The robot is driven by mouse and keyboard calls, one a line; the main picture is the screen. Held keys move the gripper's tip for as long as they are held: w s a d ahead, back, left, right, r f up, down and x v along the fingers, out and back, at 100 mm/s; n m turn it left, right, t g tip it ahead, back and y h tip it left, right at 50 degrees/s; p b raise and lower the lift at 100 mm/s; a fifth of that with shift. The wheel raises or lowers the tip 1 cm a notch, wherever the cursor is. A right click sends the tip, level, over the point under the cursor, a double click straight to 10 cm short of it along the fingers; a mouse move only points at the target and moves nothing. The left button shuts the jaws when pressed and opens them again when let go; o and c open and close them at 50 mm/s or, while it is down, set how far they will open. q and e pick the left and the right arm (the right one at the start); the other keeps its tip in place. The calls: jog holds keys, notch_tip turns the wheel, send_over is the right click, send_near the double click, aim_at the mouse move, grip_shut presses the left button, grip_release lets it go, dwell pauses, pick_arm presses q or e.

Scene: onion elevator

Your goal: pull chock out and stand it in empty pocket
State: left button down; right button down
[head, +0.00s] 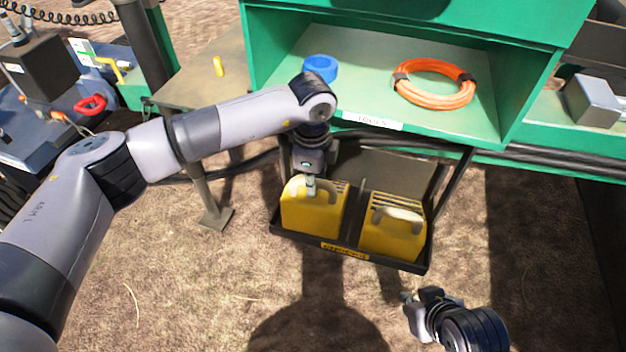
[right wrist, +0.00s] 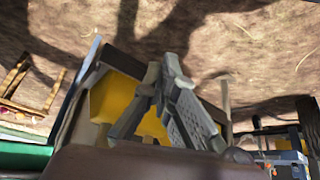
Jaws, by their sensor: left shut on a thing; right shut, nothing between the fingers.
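Two yellow chocks with handle openings sit side by side in a dark rack (head: 352,261) with a yellow label on its front. The left chock (head: 312,215) and the right chock (head: 392,236) each fill one pocket, with a divider between them. My left gripper (head: 311,187) reaches down from above and is shut on the left chock at its handle; the fingertips are partly hidden. My right gripper (head: 407,298) is shut and empty, below and right of the rack. In the right wrist view its fingers (right wrist: 162,68) meet in front of yellow. I see no empty pocket.
A green shelf above the rack holds a blue ring (head: 320,68) and an orange coiled hose (head: 436,84). A side table (head: 200,75) with a yellow item stands left. Bare dirt ground (head: 200,290) lies open in front.

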aim_at(321, 215)
pick_arm(q)
jog(key=shift+f, duration=0.3)
jog(key=shift+f+b, duration=0.35)
jog(key=shift+b, duration=0.1)
jog(key=shift+s+f, duration=0.2)
jog(key=shift+f, duration=0.25)
jog(key=shift+f+b, duration=0.4)
jog(key=shift+b, duration=0.1)
pick_arm(e)
jog(key=w+a+r+t+y, duration=0.1)
jog(key=w+a+r+t, duration=0.1)
jog(key=w+r+t, duration=0.2)
jog(key=shift+w+a+r+t, duration=0.15)
jog(key=shift+w+a+t, duration=0.2)
jog(key=shift+w, duration=1.25)
pick_arm(q)
jog(key=c, duration=1.8)
grip_release()
jog(key=shift+a+f, duration=0.1)
jog(key=shift+f, duration=0.05)
jog(key=o, duration=0.3)
pick_arm(e)
jog(key=shift+w, duration=0.1)
pick_arm(q)
jog(key=shift+o, duration=0.2)
jog(key=shift+w, duration=0.1)
